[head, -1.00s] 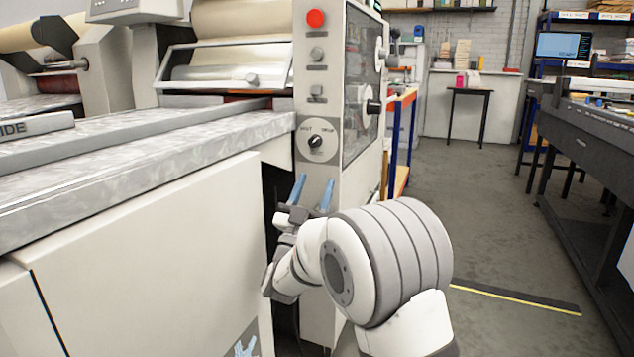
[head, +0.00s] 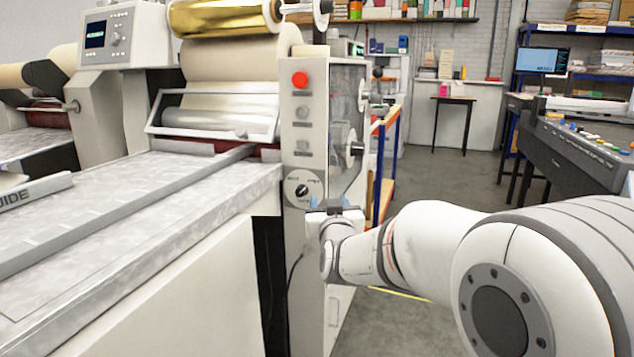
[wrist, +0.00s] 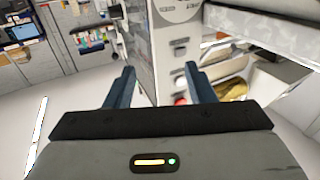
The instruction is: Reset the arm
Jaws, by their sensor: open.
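My gripper (head: 333,206) is in front of the machine's pale control panel (head: 301,240), just below the dark rotary knob (head: 302,190) in the head view. In the wrist view its two blue fingers (wrist: 160,86) stand wide apart with nothing between them. The panel (wrist: 172,45) shows behind and between the fingers, upside down. The fingers look apart from the panel, but the exact gap is hard to tell. In the head view the fingers are mostly hidden by the gripper body. My arm reaches in from the right.
A red button (head: 299,80) and grey buttons sit above the knob. The machine's long metal table (head: 120,210) fills the left. A dark-topped machine (head: 575,150) stands at right. Floor between is clear.

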